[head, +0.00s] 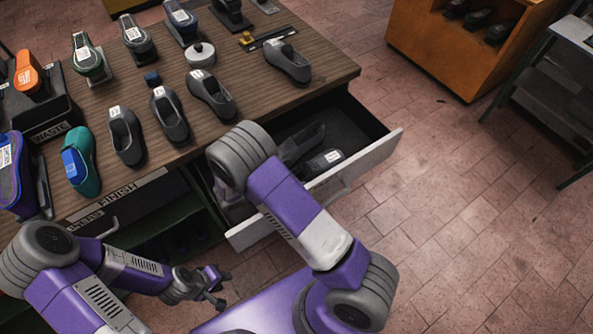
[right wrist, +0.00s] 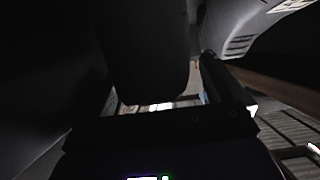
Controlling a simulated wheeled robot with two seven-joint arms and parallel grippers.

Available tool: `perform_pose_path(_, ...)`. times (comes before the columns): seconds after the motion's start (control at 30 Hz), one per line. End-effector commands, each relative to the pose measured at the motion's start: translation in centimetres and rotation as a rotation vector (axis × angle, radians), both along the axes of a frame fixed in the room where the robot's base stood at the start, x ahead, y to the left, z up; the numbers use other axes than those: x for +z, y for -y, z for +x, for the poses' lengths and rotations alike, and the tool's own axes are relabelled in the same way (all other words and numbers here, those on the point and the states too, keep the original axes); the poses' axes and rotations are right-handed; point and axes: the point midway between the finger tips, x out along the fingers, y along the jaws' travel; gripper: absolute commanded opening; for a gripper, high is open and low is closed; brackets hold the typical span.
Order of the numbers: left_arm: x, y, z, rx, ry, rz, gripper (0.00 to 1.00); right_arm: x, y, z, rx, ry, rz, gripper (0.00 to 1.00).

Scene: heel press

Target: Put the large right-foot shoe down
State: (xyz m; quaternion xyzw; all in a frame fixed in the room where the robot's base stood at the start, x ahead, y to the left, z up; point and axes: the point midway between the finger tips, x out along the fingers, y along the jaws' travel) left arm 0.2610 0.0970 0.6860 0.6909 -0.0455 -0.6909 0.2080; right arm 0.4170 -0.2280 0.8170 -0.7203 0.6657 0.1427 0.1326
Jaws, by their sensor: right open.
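An open drawer (head: 362,127) under the wooden bench holds dark grey shoes. One is an unlabelled dark shoe (head: 303,143), and in front of it lies a shoe with a white label (head: 327,160). I cannot tell which is the large right-foot shoe. My right arm reaches over the drawer and hides its right gripper in the head view. In the right wrist view the right gripper (right wrist: 160,92) is open, with a large dark shape (right wrist: 145,50) between and beyond its fingers, very dim. My left gripper (head: 220,289) is open and empty, low in front of the bench.
The bench top (head: 315,45) carries several shoes, including a teal shoe (head: 83,165) and an orange one (head: 30,75), plus a round grey puck (head: 201,54). An orange cabinet (head: 430,50) stands across clear tiled floor.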

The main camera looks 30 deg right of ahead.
Motion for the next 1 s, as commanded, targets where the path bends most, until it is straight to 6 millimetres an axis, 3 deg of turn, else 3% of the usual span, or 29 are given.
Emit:
perform_pose_path(0.1,0.5,0.0,0.0,0.0,0.0,0.0,0.35,0.9,-2.0,-0.1,0.002,0.0,0.0,0.94)
perform_pose_path(0.3,0.8,0.0,0.0,0.0,0.0,0.0,0.35,1.6,-3.8,-0.3,0.002,-0.001,-0.001,0.94)
perform_pose_path(1.0,1.3,0.0,0.0,0.0,0.0,0.0,0.35,2.2,-4.0,-0.3,0.001,-0.002,-0.001,0.94)
